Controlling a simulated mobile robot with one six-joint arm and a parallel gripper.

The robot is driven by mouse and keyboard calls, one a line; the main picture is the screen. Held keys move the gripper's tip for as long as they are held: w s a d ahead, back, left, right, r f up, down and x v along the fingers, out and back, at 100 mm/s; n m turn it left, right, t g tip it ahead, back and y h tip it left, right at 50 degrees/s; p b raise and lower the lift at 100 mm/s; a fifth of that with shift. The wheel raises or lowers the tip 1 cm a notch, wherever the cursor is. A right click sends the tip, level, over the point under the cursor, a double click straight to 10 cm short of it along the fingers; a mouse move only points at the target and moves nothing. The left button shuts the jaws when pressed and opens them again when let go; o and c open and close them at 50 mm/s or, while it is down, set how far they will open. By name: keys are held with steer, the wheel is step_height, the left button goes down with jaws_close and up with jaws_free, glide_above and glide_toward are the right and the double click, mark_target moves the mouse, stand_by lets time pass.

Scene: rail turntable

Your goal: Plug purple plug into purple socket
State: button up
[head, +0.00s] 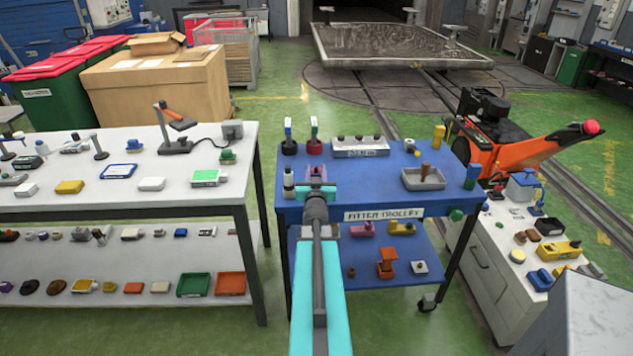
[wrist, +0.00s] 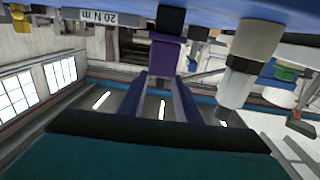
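My gripper (head: 317,184) reaches over the near left part of the blue trolley top (head: 385,209). A purple block (wrist: 166,54) is at the ends of my two fingers in the wrist view, with a dark part above it in the picture. It looks like the purple plug. Whether the fingers press on it or only stand around it, I cannot tell. In the head view a small pinkish-purple piece (head: 317,171) shows just past my fingertips. I cannot make out a purple socket for certain. A grey panel (head: 360,147) with several dark knobs or openings lies at the back of the trolley.
A white bottle (head: 288,184) stands close left of my gripper. Two upright tools (head: 288,137) (head: 313,137) stand behind it. A grey tray (head: 423,180) is to the right. The white bench (head: 100,207) is left, the orange machine (head: 510,150) right. Clear blue surface lies between gripper and tray.

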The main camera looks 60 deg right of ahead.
steer(key=shift+p+x, duration=0.8)
steer(key=shift+x, duration=1.8)
jaws_close()
